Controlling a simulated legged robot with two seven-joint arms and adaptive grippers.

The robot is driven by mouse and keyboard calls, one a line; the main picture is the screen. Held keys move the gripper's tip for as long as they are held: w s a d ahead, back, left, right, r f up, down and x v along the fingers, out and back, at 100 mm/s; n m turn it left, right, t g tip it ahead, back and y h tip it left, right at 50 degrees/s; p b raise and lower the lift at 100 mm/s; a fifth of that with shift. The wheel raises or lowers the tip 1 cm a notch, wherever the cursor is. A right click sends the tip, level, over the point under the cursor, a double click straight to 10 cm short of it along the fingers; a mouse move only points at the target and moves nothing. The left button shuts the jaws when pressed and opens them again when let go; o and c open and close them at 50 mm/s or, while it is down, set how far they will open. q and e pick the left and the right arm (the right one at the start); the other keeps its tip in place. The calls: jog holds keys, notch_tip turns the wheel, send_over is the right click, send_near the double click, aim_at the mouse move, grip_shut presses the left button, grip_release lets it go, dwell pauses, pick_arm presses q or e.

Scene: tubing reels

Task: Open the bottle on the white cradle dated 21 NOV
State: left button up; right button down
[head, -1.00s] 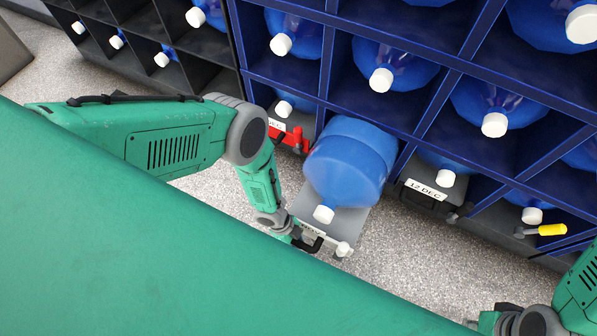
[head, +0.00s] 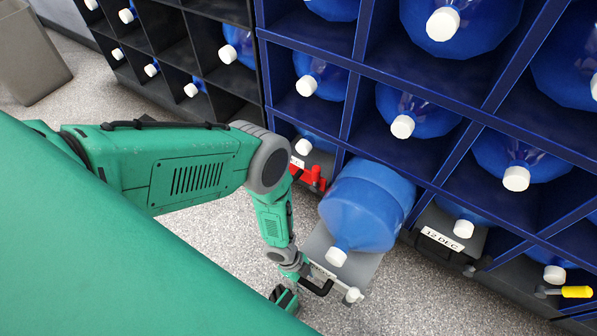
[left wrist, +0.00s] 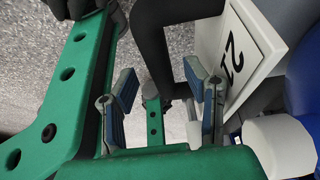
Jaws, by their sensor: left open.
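A pale grey-white cradle (head: 361,272) sticks out from the bottom row of the blue rack. A blue bottle (head: 366,205) lies on it, its white cap (head: 337,256) facing me and on. The cradle's front has a black handle (head: 318,288), a white knob (head: 353,295) and a label, mostly hidden in the head view. My left gripper (head: 291,284) is open beside the cradle's front left, near the handle. Its parted fingers (left wrist: 167,100) show in the left wrist view, cap to their right.
A blue rack (head: 345,95) holds several capped bottles. A red cradle (head: 310,175) is left of the pulled-out one, a dark cradle labelled 12 DEC (head: 441,240) right. A yellow-handled part (head: 577,292) sticks out farther right. A black rack stands left. Speckled floor (head: 385,310) is free in front.

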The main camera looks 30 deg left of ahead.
pick_arm(q)
jog(key=v, duration=1)
jog(key=shift+a+r, duration=0.2)
jog(key=shift+r, duration=0.05)
pick_arm(e)
jog(key=shift+w, duration=0.1)
